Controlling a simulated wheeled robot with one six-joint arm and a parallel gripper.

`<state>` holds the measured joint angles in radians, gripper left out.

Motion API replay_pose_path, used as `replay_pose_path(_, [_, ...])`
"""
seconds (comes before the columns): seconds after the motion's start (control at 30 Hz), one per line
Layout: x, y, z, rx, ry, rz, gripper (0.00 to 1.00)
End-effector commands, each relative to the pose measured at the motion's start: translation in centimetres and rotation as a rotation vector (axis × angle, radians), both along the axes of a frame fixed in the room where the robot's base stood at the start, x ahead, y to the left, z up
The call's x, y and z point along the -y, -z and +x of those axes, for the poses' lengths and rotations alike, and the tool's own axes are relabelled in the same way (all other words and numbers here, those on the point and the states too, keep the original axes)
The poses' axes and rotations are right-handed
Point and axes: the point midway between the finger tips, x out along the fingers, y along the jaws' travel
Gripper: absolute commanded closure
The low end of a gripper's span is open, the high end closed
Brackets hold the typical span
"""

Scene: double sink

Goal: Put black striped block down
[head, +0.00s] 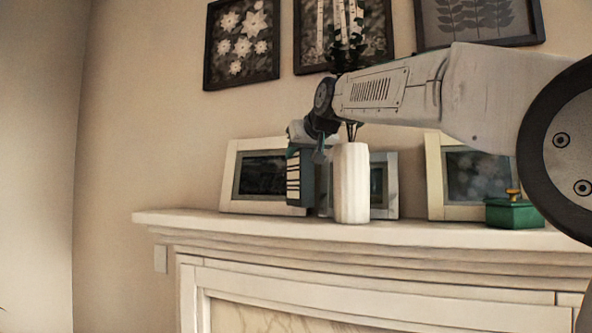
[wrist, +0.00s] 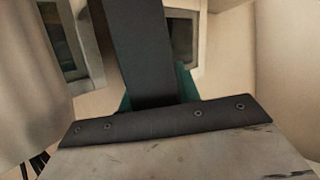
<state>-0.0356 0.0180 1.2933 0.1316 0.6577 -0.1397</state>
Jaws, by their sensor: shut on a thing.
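The black striped block (head: 300,180) is an upright dark block with white stripes on one face. It is at the left part of the white mantel (head: 180,216), in front of a picture frame and left of the white vase. My gripper (head: 306,148) comes down from above and is shut on the top of the block. The block's bottom is close to the mantel top; I cannot tell whether it touches. In the wrist view a dark finger of my gripper (wrist: 135,60) fills the middle and hides most of the block.
A white ribbed vase (head: 351,185) stands close to the right of the block; it also shows in the wrist view (wrist: 25,80). Framed pictures (head: 236,160) lean behind. A green box (head: 515,213) stands far right. The mantel's left end is clear.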

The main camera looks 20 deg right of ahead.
Motion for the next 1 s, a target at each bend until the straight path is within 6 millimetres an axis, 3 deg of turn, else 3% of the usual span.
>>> replay_pose_path(0.1, [0.0,0.0,1.7,0.002,0.0,0.0,1.0])
replay_pose_path(0.33, [0.0,0.4,3.3,0.0,0.0,0.0,1.0])
replay_pose_path(0.53, [0.0,3.4,3.0,0.0,0.0,0.0,1.0])
replay_pose_path(0.9, [0.0,4.0,3.0,0.002,0.0,0.0,1.0])
replay_pose_path(0.93, [0.0,4.0,3.0,0.001,0.0,0.0,0.62])
replay_pose_path(1.0, [0.0,4.0,3.0,0.001,0.0,0.0,0.46])
